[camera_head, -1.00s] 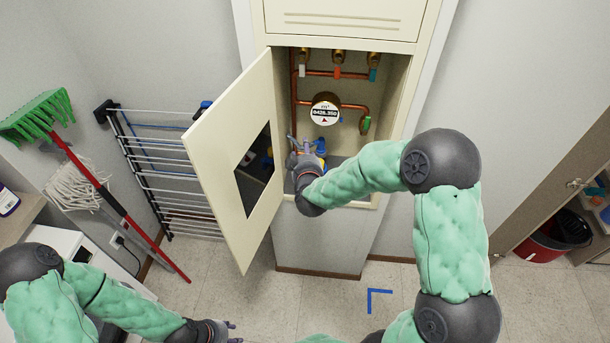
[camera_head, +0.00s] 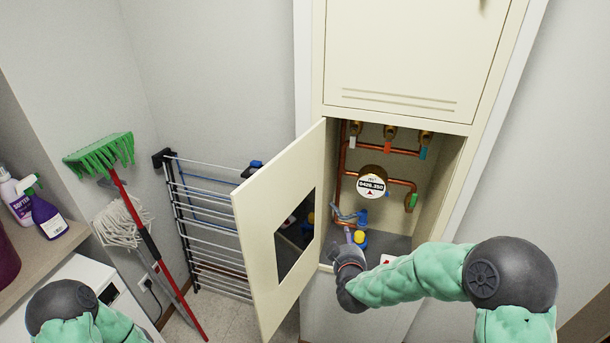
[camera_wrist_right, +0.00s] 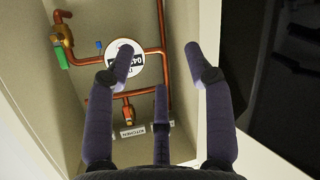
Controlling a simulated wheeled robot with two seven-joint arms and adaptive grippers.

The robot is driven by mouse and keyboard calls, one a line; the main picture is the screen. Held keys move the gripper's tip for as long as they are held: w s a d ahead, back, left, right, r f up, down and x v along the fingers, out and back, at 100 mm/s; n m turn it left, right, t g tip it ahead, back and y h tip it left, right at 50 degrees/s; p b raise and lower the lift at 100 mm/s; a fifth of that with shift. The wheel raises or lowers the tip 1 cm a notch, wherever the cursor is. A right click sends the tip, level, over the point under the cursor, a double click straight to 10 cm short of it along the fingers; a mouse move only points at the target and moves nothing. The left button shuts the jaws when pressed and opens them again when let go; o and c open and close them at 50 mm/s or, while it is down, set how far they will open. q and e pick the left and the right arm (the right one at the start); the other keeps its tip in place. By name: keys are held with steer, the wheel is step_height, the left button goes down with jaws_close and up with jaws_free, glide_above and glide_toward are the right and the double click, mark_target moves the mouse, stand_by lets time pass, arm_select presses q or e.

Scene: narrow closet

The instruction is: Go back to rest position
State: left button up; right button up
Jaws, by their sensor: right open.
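My right gripper (camera_head: 350,238) is at the lower front of the open cabinet (camera_head: 453,182), beside its door (camera_head: 277,225). In the right wrist view it is open, its fingers (camera_wrist_right: 157,75) apart with nothing between them. Behind the fingers are the copper pipes (camera_wrist_right: 150,50) and the round white meter (camera_wrist_right: 123,62), which also shows in the head view (camera_head: 371,186). The bottom left of the head view shows part of my left arm; the left gripper is out of frame.
The cabinet door stands open on the left of the gripper. Blue and yellow fittings (camera_head: 360,240) sit close behind it. A drying rack (camera_head: 205,235), a red-handled broom (camera_head: 150,240) and a shelf with bottles (camera_head: 48,215) are on the left.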

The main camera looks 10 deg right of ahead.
steer(key=s+a+f+g+y+b, duration=0.1)
steer(key=s+a+f+y+b, duration=0.15)
steer(key=f, duration=0.55)
steer(key=s+a+f+g+y+b, duration=0.1)
steer(key=a+f+g+b, duration=0.15)
steer(key=f, duration=0.55)
steer(key=s+a+f+m+g+y+b, duration=0.2)
steer(key=s+a+f+g+b, duration=0.2)
steer(key=s+f, duration=0.8)
steer(key=s+a+f+m+g+y+b, duration=0.2)
steer(key=s+a+f+g+b, duration=0.3)
steer(key=f, duration=1.1)
steer(key=s+a, duration=0.3)
steer(key=s, duration=0.3)
steer(key=shift+s+f, duration=0.3)
steer(key=shift+s, duration=0.1)
